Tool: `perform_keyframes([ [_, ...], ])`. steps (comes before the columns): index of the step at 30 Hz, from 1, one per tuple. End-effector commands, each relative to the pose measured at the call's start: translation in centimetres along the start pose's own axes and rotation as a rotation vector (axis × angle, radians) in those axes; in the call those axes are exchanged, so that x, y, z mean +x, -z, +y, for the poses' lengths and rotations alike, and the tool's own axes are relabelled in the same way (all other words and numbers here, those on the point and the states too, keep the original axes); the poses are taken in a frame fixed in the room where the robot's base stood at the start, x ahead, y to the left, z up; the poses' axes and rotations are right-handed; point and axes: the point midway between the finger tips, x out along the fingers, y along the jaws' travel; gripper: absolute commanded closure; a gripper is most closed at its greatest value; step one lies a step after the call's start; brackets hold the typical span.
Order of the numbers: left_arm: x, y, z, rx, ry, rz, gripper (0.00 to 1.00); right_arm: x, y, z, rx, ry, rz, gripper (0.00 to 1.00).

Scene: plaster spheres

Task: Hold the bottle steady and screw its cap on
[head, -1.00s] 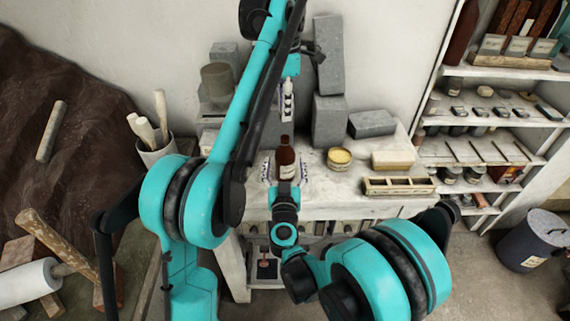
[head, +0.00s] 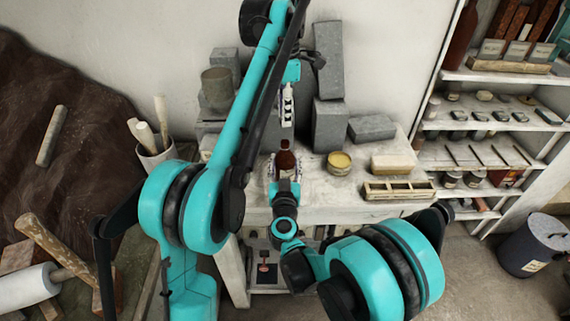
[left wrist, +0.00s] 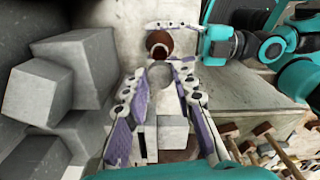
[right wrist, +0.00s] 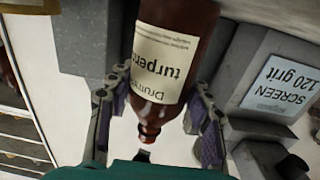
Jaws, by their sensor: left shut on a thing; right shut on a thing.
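The brown bottle (head: 285,160) stands upright on the white worktable. Its pale label and reddish neck show in the right wrist view (right wrist: 170,58). My right gripper (head: 286,174) is shut on the bottle's body, one finger on each side. My left gripper (head: 287,122) is above the bottle, pointing down. In the left wrist view its fingers are shut on a round grey cap (left wrist: 160,74). The bottle's top (left wrist: 159,46) shows just beyond the cap there, apart from it. The cap cannot be made out in the head view.
Grey blocks (head: 329,125) stand behind the bottle. A yellow tin (head: 339,162), a pale block (head: 393,164) and a wooden divided tray (head: 398,190) lie to its right. A shelf unit (head: 485,125) is at the right.

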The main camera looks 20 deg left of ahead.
Motion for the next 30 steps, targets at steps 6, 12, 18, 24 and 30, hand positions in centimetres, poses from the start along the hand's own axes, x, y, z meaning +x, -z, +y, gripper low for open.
perform_keyframes([
  [6,3.1,0.0,0.0,0.000,0.000,0.000,0.83,0.0,0.0,0.0,0.000,0.000,0.000,1.00],
  [12,4.8,-0.1,0.0,0.000,0.000,0.000,0.83,0.0,0.0,0.0,0.000,0.000,0.000,1.00],
  [18,4.8,0.0,0.0,0.000,0.000,0.000,0.83,0.0,0.0,0.0,0.000,0.000,0.000,1.00],
  [24,4.8,0.0,0.0,0.000,0.000,0.000,0.83,0.0,0.0,0.0,0.000,0.000,0.000,1.00],
  [30,5.2,-0.1,0.0,0.000,0.000,0.001,0.83,0.0,0.0,0.0,0.000,0.000,0.000,1.00],
])
